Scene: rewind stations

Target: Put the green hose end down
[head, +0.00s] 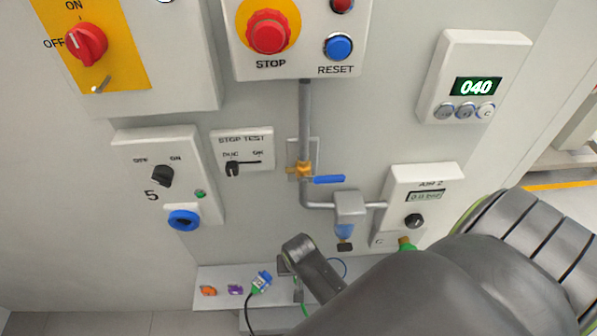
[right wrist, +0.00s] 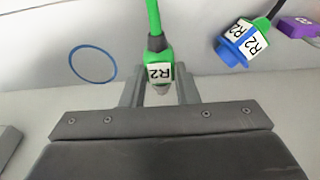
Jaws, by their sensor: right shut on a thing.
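The green hose end (right wrist: 158,55) carries a white R2 label. My right gripper (right wrist: 159,84) is shut on it, with one finger on each side and the green hose running up out of the right wrist view. In the head view my right gripper (head: 292,279) is over the right part of the small light shelf (head: 212,273). There my arm hides most of the hose end, and a bit of green hose (head: 305,309) shows below it. I cannot tell whether the hose end touches the shelf. My left gripper is not in view.
A blue ring mark (right wrist: 92,64) lies beside the hose end. A green and blue R2 plug (head: 261,281) with a black cable, a purple piece (head: 235,289) and an orange piece (head: 208,291) lie on the shelf. The AIR 2 box (head: 421,200) is on the wall above.

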